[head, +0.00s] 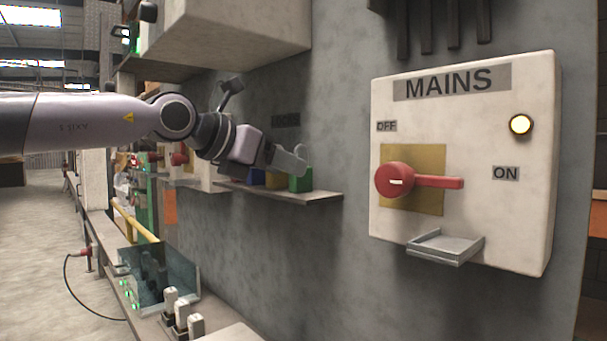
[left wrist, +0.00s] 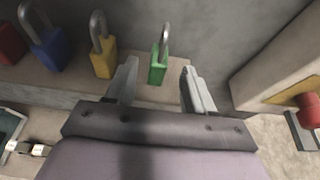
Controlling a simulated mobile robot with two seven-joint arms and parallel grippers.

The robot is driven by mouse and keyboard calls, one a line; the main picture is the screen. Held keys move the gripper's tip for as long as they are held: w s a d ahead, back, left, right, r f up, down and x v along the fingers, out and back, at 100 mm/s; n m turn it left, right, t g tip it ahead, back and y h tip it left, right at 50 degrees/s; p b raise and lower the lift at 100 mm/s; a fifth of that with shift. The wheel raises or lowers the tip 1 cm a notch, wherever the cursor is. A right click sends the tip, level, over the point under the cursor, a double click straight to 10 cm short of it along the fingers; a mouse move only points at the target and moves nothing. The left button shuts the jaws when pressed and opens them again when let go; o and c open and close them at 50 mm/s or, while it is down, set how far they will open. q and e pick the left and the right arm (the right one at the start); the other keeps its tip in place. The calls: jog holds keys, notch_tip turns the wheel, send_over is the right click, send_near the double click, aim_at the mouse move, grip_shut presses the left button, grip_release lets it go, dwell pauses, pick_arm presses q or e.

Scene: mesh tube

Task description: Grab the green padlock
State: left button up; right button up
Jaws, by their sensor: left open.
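The green padlock (head: 300,180) stands upright at the right end of a wall shelf in the head view, partly behind my gripper. In the left wrist view the green padlock (left wrist: 158,64) shows its shackle up, between and a little beyond the two fingertips. My left gripper (head: 287,160) is open and empty, its fingers close to the padlock; it also shows in the left wrist view (left wrist: 160,75). Whether a finger touches the padlock I cannot tell. My right gripper is in neither view.
A yellow padlock (left wrist: 102,57), a blue padlock (left wrist: 46,44) and a red padlock (left wrist: 8,44) stand left of the green one on the shelf (head: 310,198). The MAINS box (head: 530,150) with its red handle (head: 438,182) sits to the right. A small ledge (head: 445,247) juts below it.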

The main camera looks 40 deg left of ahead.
pick_arm(q)
jog(key=shift+p+x, duration=0.55)
jog(key=shift+x, duration=2.1)
jog(key=shift+c, duration=0.3)
grip_shut()
